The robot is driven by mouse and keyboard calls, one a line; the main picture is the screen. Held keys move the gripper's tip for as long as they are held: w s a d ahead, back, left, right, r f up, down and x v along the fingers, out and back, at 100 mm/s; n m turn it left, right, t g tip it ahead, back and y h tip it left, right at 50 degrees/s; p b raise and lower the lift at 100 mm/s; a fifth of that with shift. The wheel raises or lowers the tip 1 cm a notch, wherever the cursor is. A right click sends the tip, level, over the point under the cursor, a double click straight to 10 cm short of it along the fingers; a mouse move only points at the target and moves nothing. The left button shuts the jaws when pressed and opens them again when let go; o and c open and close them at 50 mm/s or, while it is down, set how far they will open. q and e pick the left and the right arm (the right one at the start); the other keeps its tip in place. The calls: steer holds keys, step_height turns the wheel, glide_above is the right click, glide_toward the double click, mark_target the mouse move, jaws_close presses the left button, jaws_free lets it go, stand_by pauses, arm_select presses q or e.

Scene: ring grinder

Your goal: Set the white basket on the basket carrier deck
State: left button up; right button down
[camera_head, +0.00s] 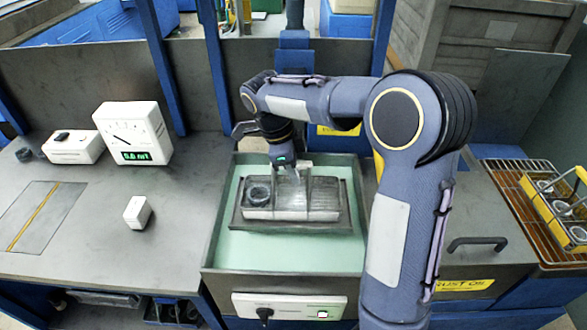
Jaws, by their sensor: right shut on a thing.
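The white basket (275,214), pale grey-white in this light, is in the middle of the head view. It has compartments, and a dark ring-shaped part (258,193) sits in its left one. My right gripper (285,168) comes down from above and is shut on the basket's upright handle at its far side. Below the basket is a grey, tray-like deck (325,228), probably the carrier deck, inside a tank (230,245) with pale green liquid. I cannot tell whether the basket touches the deck. My left gripper is out of view.
A yellow basket (551,216) with several rings stands on a wire rack at right. A white gauge box (133,132), a small white block (137,212) and a white device (73,149) sit on the left bench. My right arm crosses the tank's right side.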

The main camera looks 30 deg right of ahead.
steer(key=shift+f, duration=0.2)
steer(key=c, duration=1.4)
jaws_free()
steer(key=shift+o, duration=0.2)
steer(key=shift+r, duration=0.1)
steer(key=v, duration=1.2)
steer(key=shift+r, duration=0.1)
steer(key=s+f+n+t+y, duration=0.3)
steer(key=s+n+t+y, duration=0.15)
steer(key=s+n, duration=0.85)
steer(key=s+a+f+n+t+y, duration=0.1)
steer(key=s+a+f+n, duration=0.1)
steer(key=s+f+n, duration=0.1)
steer(key=s+a+f+n+t+y, duration=0.1)
steer(key=s+a+f+n, duration=0.1)
steer(key=s+f+n, duration=0.2)
steer(key=s+n, duration=0.2)
steer(key=s, duration=0.2)
steer(key=shift+a+n+t, duration=0.3)
steer(key=shift+a+t, duration=0.05)
